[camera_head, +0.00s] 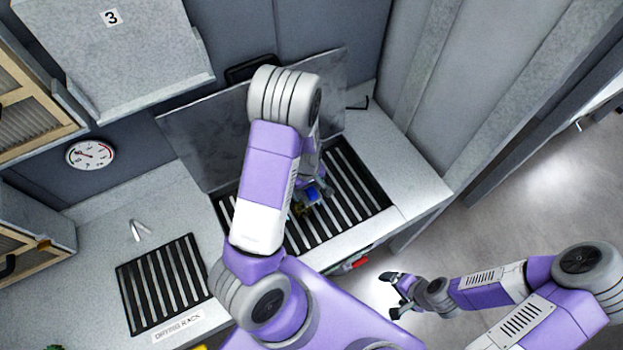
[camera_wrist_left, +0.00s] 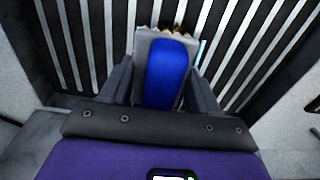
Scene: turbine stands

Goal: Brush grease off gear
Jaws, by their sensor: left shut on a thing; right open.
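My left gripper (camera_wrist_left: 160,85) is shut on a blue-handled tool, probably the brush (camera_wrist_left: 172,72), with a grey block behind the blue part. Jagged tan tips show at the tool's far edge; I cannot tell whether they are bristles or gear teeth. In the head view my left gripper (camera_head: 314,190) is partly hidden by my left arm, over the slatted grate. A small yellowish piece (camera_head: 298,209) shows beside the blue part there; I cannot tell if it is the gear. My right gripper (camera_head: 396,295) is open and empty, out in front of the counter.
The large slatted grate (camera_head: 364,198) is set in the counter, with a grey metal panel (camera_head: 197,140) standing behind it. A drying rack (camera_head: 163,283) lies on the left. A round gauge (camera_head: 90,154) is on the wall. A red item (camera_head: 357,264) shows at the counter's front.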

